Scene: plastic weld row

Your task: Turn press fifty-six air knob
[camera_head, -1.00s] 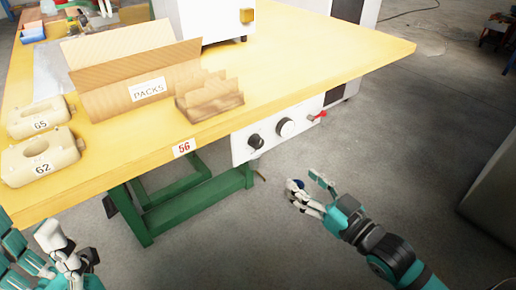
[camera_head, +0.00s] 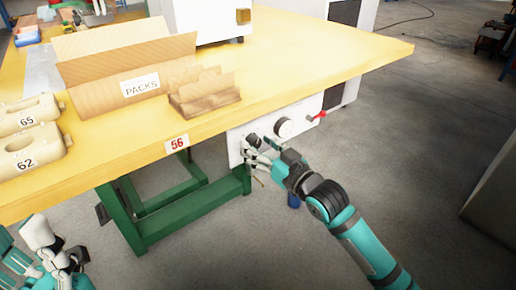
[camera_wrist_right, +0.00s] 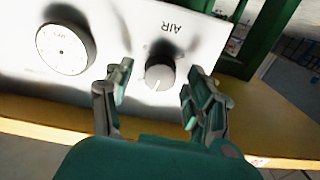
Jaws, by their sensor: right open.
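The air knob (camera_wrist_right: 160,76) is a round dark knob with a lighter face and a white mark, on a white panel (camera_wrist_right: 120,30) below the yellow table. The word AIR is printed beside it. My right gripper (camera_wrist_right: 155,95) is open, with one finger on each side of the knob in the right wrist view; I cannot tell whether they touch it. In the head view the right gripper (camera_head: 256,152) is at the panel and partly covers the knob. The number 56 label (camera_head: 177,143) is on the table edge. My left gripper (camera_head: 55,255) is at the lower left, its opening unclear.
A green leg frame (camera_head: 130,215) stands below.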

